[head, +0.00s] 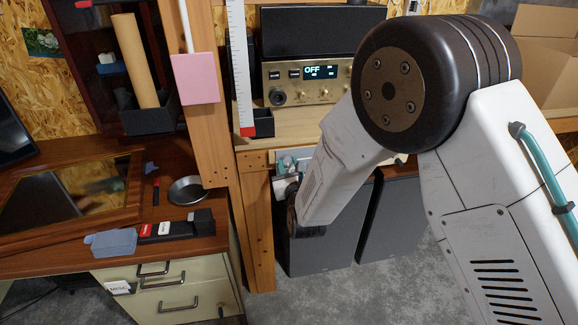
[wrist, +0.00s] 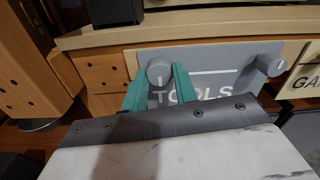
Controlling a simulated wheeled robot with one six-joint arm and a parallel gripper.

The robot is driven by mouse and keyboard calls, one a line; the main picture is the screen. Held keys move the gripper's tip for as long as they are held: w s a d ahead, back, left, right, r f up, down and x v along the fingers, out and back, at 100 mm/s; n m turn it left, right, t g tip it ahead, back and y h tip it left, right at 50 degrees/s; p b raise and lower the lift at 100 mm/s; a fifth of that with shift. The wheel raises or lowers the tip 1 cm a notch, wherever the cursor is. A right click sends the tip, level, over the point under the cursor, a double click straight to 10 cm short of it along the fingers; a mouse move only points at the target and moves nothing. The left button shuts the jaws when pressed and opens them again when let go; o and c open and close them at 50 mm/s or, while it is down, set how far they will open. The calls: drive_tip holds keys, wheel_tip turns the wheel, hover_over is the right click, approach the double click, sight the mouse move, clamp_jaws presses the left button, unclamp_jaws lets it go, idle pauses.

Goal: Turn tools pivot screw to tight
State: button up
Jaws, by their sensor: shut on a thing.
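In the wrist view, a grey panel lettered TOOLS (wrist: 215,88) is set into the wooden front under a shelf edge. A round grey screw head (wrist: 160,68) with a pale mark sits at the panel's left end. A second grey knob (wrist: 275,66) with a pale mark sits at its right end. My gripper (wrist: 159,77) has its teal fingers on either side of the left screw head and is shut on it. The fingers and wrist cover part of the lettering.
A wooden post (head: 214,110) stands left of the panel. An amplifier with an OFF display (head: 310,80) sits on the shelf above. Dark speaker-like boxes (head: 318,245) stand below. Another lettered panel (wrist: 306,82) is at the right. A left desk holds a metal bowl (head: 187,190).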

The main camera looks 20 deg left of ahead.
drive_tip(key=shift+d+f, duration=0.1)
idle(0.3)
drive_tip(key=o, duration=1)
drive_tip(key=v, duration=0.7)
drive_tip(key=shift+s+d, duration=0.15)
drive_tip(key=shift+s, duration=0.2)
